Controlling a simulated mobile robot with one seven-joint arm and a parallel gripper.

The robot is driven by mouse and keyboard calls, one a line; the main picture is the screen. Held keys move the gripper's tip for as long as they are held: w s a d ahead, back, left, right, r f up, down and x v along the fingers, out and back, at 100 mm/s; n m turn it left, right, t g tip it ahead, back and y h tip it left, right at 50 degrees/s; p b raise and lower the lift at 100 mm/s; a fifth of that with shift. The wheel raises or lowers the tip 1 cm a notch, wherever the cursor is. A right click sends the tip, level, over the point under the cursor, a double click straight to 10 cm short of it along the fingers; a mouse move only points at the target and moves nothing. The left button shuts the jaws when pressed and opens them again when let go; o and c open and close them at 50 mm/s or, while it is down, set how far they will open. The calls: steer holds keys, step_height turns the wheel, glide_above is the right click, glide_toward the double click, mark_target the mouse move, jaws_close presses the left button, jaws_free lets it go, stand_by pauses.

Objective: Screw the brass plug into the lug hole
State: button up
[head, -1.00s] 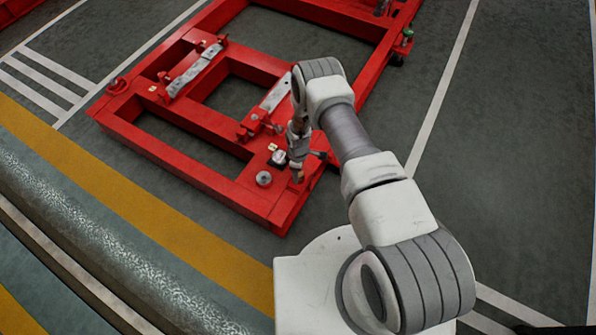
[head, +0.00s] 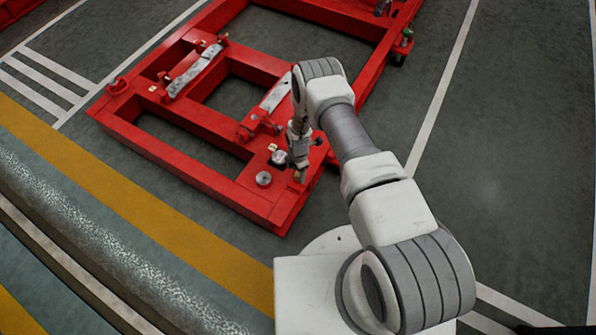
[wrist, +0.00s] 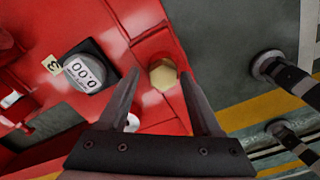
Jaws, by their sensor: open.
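The brass plug (wrist: 163,74) shows its hexagonal head in the wrist view, against a red part of the frame. In the head view it is a small brass spot (head: 299,177) near the frame's front right corner. My gripper (wrist: 160,76) is open, with one finger on each side of the plug head in the picture and a visible gap to each. In the head view my gripper (head: 299,163) points down just above the plug. The lug hole is not visible, and I cannot tell how deep the plug sits.
A silver round piece (head: 264,178) sits on the red frame (head: 190,173). Bare grey floor (head: 490,170) lies to the right.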

steer(key=shift+n, duration=0.3)
steer(key=shift+d, duration=0.25)
steer(key=shift+c, duration=0.3)
jaws_close()
stand_by(0.6)
steer(key=m, duration=1.3)
